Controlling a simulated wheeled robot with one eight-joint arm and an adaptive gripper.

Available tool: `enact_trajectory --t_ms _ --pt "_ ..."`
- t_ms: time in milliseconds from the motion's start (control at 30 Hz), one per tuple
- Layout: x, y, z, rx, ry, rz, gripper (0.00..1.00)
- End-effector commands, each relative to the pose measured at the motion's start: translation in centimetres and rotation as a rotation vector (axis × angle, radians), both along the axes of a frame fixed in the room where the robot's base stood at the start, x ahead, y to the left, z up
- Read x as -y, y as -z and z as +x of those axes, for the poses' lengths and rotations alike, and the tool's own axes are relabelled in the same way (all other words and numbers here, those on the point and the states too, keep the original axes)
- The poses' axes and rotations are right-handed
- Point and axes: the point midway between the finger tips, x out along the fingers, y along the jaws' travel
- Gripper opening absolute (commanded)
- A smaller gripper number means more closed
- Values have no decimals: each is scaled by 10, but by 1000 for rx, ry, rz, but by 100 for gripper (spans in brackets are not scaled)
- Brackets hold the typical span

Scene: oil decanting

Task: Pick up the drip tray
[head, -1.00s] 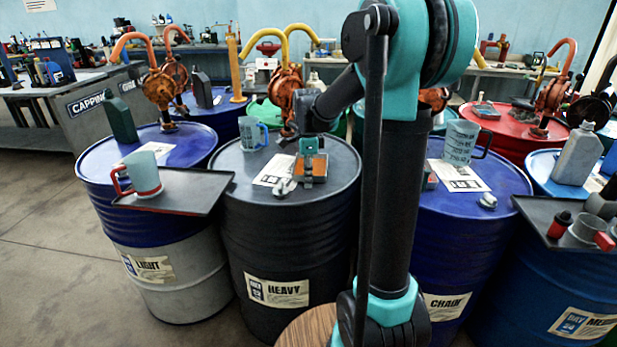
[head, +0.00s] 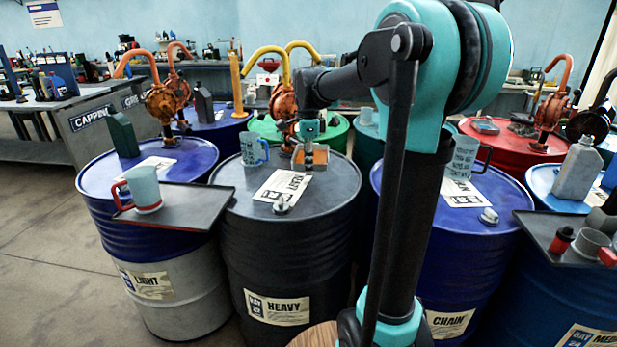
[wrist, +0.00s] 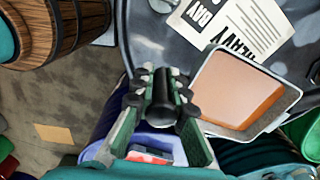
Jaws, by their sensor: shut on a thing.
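The drip tray (head: 311,158) is a small grey rectangular tray with an orange-brown inside. In the head view it is at the far part of the dark HEAVY drum's top, seemingly raised off it. In the wrist view the tray (wrist: 198,88) is tilted at the right, its far side reaching past the drum's rim. My gripper (head: 309,131) is right at the tray's back edge in the head view. In the wrist view my gripper (wrist: 161,98) is shut at the tray's left side. The exact grip spot is hidden by the fingers.
The HEAVY drum (head: 235,200) carries a paper label (head: 283,186), a bung (head: 281,205) and a blue mug (head: 254,150). A dark tray (head: 205,215) with a red-handled mug (head: 143,187) overhangs at left. An orange pump (head: 284,103) stands close behind.

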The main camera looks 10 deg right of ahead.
Motion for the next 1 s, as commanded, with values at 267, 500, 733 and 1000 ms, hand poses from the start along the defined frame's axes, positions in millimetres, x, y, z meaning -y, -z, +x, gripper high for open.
enact_trajectory --t_ms 267,500,733,1000 --pt "0 -37 0 0 0 0 0" --pt "0 -64 0 0 0 0 0" --pt "0 -82 0 0 0 0 0" --pt "0 -94 0 0 0 0 0"
